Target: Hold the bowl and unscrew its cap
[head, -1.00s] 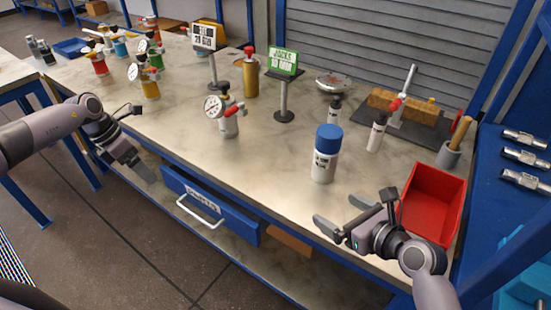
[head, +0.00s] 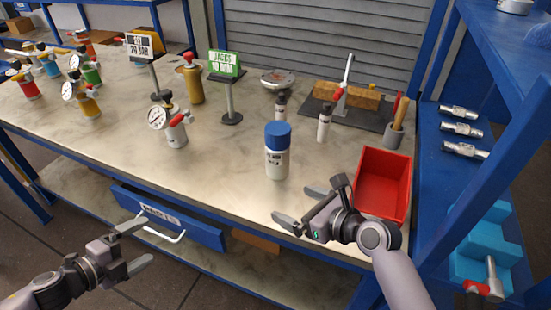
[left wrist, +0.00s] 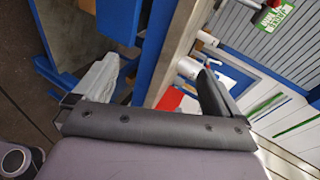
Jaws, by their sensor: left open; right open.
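The bowl (head: 277,163) is a white upright cylinder with dark print, closed by a wide blue cap (head: 277,135). It stands on the bench near the front edge, right of the picture's middle. My right gripper (head: 290,204) is open and empty, just in front of the bowl and apart from it. My left gripper (head: 141,242) is open and empty, off the bench front near the drawer, well left of the bowl. Its two fingers also show in the left wrist view (left wrist: 155,90), with nothing between them held. The bowl cannot be surely told in that view.
A red bin (head: 383,184) stands right of the bowl. Two small dark-topped bottles (head: 324,125) stand behind it. A gauge unit (head: 174,130) and a green sign (head: 225,65) are to the left. The blue drawer (head: 168,215) juts out slightly below the bench.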

